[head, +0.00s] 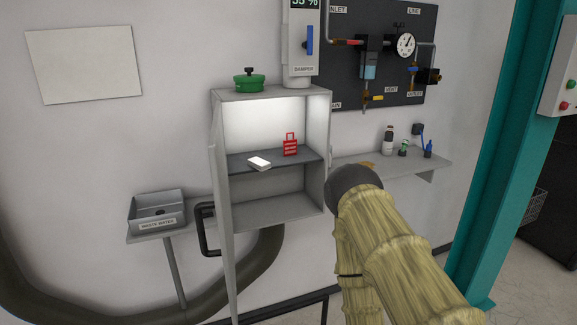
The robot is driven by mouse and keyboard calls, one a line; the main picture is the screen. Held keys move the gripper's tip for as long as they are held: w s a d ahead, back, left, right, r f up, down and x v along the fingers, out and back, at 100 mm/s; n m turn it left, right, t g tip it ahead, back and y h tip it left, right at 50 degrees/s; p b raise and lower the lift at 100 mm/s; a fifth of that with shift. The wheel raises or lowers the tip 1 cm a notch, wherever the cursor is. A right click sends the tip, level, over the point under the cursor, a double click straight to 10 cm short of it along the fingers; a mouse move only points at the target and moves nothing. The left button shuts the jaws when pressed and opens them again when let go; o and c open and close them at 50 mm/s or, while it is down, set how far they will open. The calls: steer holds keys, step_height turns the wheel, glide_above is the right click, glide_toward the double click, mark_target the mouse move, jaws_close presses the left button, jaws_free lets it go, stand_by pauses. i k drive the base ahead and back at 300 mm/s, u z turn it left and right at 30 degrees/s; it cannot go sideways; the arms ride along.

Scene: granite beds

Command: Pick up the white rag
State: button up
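A small white folded piece (259,163), which looks like the white rag, lies flat on the dark middle shelf of an open grey cabinet (222,127). It sits at the shelf's front left edge. A red lockout-like object (290,146) stands to its right on the same shelf, apart from it. My arm, in a yellowish sleeve, rises from the lower right to a dark rounded part right of the cabinet. My gripper's fingers do not show, and nothing is seen touching the white piece.
The cabinet door (221,225) stands open toward me at the left, with a black handle. A green valve (249,81) sits on top. A side shelf (428,169) holds small bottles. A teal post (513,150) stands right.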

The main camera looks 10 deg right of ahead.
mark_target(261, 164)
steer(key=z, duration=2.15)
steer(key=i, duration=2.05)
steer(key=u, duration=2.85)
